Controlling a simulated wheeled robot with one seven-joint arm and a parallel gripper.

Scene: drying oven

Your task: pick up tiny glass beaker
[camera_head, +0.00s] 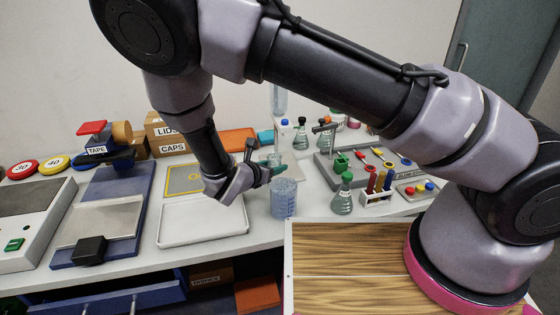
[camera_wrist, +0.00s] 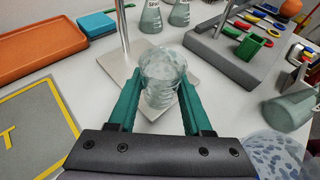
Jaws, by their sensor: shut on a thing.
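The tiny glass beaker (camera_wrist: 162,68) is clear glass, seen from above in the wrist view between the two green fingers of my gripper (camera_wrist: 162,98). The fingers are shut on its sides, and it looks upright. In the head view my gripper (camera_head: 271,169) reaches in from the left over the counter. The beaker (camera_head: 274,158) is small there and partly hidden by the fingers. I cannot tell whether its bottom touches the surface below.
A larger bluish beaker (camera_head: 284,200) stands just in front of my gripper. A green-capped flask (camera_head: 342,199) is to the right. A metal stand base (camera_wrist: 118,63) lies behind the held beaker. A white tray (camera_head: 203,224) and an orange tray (camera_wrist: 40,45) are on the left.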

